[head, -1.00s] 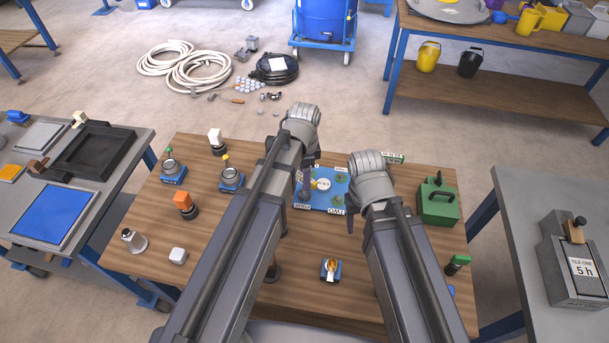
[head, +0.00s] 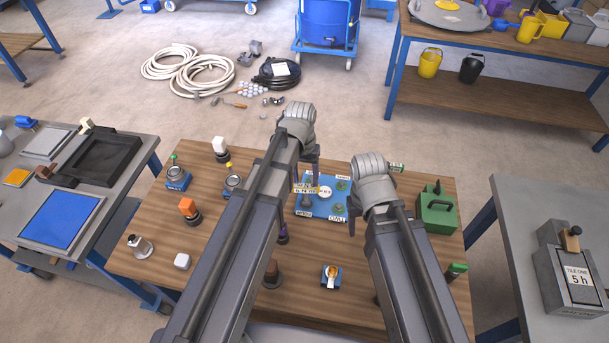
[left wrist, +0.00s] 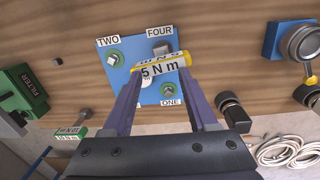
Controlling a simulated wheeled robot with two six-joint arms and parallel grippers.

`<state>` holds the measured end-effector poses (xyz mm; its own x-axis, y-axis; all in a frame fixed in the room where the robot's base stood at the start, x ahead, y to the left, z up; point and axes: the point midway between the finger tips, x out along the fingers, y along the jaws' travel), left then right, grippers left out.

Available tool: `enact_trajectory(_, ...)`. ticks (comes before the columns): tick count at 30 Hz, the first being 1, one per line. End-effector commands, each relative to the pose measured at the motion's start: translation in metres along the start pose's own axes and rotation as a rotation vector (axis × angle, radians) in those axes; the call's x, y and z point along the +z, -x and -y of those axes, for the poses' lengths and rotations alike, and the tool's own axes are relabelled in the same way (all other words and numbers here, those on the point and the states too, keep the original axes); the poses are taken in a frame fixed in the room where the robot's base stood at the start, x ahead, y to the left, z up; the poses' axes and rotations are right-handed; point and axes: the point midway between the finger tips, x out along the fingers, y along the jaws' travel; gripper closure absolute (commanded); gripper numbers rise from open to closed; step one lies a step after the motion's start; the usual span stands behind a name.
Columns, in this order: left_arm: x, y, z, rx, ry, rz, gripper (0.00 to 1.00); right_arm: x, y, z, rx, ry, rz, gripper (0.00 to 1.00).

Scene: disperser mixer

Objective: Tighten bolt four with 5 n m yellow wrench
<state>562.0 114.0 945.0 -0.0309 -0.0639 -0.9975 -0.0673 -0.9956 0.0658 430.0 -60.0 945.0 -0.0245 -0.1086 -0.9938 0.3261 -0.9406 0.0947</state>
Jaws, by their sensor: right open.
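The yellow wrench (left wrist: 186,61) with white "5 N m" labels lies crosswise between the fingertips of my left gripper (head: 316,178), which appears shut on it. It also shows in the head view (head: 305,188). It is over the blue plate (left wrist: 125,80), close to bolt four (left wrist: 161,47), which it partly hides; whether they touch I cannot tell. Bolt two (left wrist: 113,58) and bolt one (left wrist: 169,90) show on the plate, with name labels. My right gripper (head: 355,226) is open and empty at the plate's right side, mostly hidden by its arm.
A green filter box (head: 437,212) stands right of the plate. A green-labelled 10 N m wrench (left wrist: 70,133) lies at the table's back edge. Several small jars and parts stand on the left of the wooden table (head: 150,220). A small blue stand (head: 331,277) is at the front.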

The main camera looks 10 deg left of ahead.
Motion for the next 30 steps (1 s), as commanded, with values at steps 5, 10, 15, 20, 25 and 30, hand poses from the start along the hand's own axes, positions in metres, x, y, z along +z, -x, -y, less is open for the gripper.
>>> enact_trajectory(5, 0.0036, 0.0005, 0.0001, 0.019, 0.306, 0.021, 0.43, 0.0000, 0.0001, 0.0000, 0.000, 0.000, 0.000, 0.43)
enact_trajectory(10, 0.0031, 0.0015, 0.0013, 0.031, 0.608, 0.035, 0.43, 0.0000, 0.0006, -0.0001, 0.000, 0.000, 0.000, 0.43)
enact_trajectory(15, 0.0020, 0.0027, 0.0022, 0.040, 0.889, 0.052, 0.43, 0.0001, 0.0012, -0.0001, 0.000, 0.000, 0.000, 0.43)
enact_trajectory(20, 0.0015, 0.0034, 0.0026, 0.043, 1.075, 0.066, 0.43, 0.0001, 0.0015, -0.0002, 0.000, 0.000, 0.000, 0.43)
enact_trajectory(25, 0.0013, 0.0037, 0.0026, 0.044, 1.158, 0.072, 0.43, 0.0001, 0.0016, -0.0002, 0.000, 0.000, 0.000, 0.43)
enact_trajectory(30, 0.0012, 0.0029, 0.0026, 0.044, 1.166, 0.072, 0.43, 0.0000, 0.0008, -0.0001, 0.000, 0.000, 0.000, 0.43)
